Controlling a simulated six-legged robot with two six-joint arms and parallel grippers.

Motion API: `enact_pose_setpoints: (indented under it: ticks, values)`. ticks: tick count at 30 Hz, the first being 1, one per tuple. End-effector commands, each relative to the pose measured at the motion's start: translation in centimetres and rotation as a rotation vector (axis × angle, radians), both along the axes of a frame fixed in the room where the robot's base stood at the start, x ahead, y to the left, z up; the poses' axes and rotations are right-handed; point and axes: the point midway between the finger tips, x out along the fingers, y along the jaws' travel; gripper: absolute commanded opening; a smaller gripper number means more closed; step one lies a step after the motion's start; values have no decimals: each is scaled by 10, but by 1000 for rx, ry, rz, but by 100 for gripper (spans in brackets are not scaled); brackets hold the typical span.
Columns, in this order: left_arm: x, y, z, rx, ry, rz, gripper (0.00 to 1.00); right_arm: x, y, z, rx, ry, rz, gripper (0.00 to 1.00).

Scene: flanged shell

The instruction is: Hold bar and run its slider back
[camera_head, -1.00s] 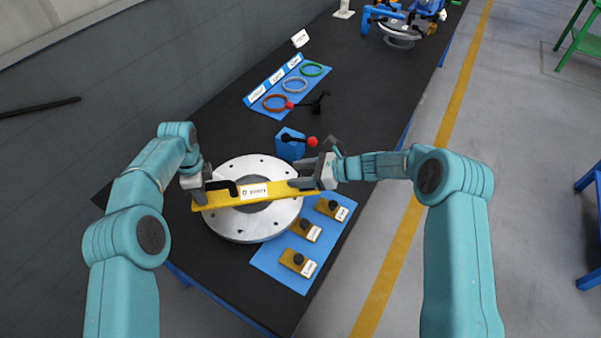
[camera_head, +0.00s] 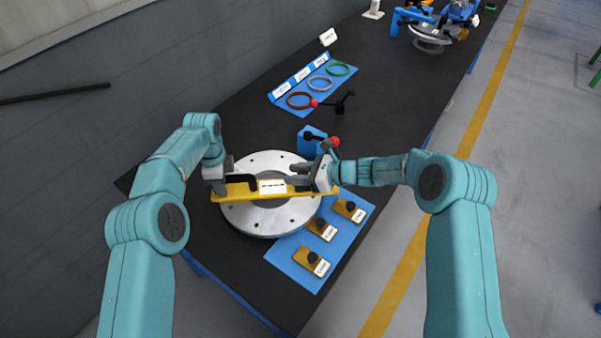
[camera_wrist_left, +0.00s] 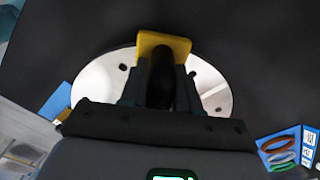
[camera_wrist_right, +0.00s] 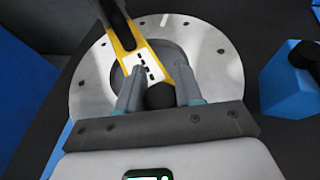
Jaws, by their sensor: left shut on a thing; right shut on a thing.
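A yellow bar (camera_head: 299,194) with a white label (camera_head: 272,187) lies across the round grey flanged shell (camera_head: 262,223). A black handle (camera_head: 241,179) stands on the bar's left part. My left gripper (camera_head: 219,187) is shut on this black handle; the left wrist view shows black between the fingers (camera_wrist_left: 160,85) and the bar's yellow end (camera_wrist_left: 163,43) beyond. My right gripper (camera_head: 303,180) is shut on a black knob (camera_wrist_right: 160,96) at the bar's right part. The right wrist view also shows the label (camera_wrist_right: 148,68). Whether the bar touches the shell is unclear.
A blue mat (camera_head: 287,268) with several yellow pieces with black knobs lies at the front right. A blue block (camera_head: 309,143) with a red-tipped lever stands behind the right gripper. Coloured rings lie on a blue board (camera_head: 291,83) farther back.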

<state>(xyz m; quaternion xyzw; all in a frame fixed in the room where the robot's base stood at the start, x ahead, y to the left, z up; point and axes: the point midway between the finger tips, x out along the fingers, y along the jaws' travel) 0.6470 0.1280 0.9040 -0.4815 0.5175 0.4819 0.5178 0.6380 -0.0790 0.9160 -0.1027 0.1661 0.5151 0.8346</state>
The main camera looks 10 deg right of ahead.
Motion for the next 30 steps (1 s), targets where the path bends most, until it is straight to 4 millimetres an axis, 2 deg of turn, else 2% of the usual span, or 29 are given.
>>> enact_pose_setpoints:
  ticks: [1,2,3,14,17,24,30]
  values:
    - [0,-1,1,-1,-1,-1,0,0,1,1,2,0,2,42]
    - [0,-1,1,-1,-1,-1,0,0,1,1,2,0,2,52]
    - [0,-1,1,-1,-1,-1,0,0,1,1,2,0,2,57]
    - [0,0,1,-1,-1,1,0,-3,-6,3,1,0,0,57]
    - [0,0,1,-1,-2,1,0,-9,-20,10,1,0,-2,57]
    - [0,0,1,-1,-2,1,0,-32,-67,31,0,-1,-3,57]
    - [0,0,1,-1,-2,1,0,-46,-92,43,2,-1,0,57]
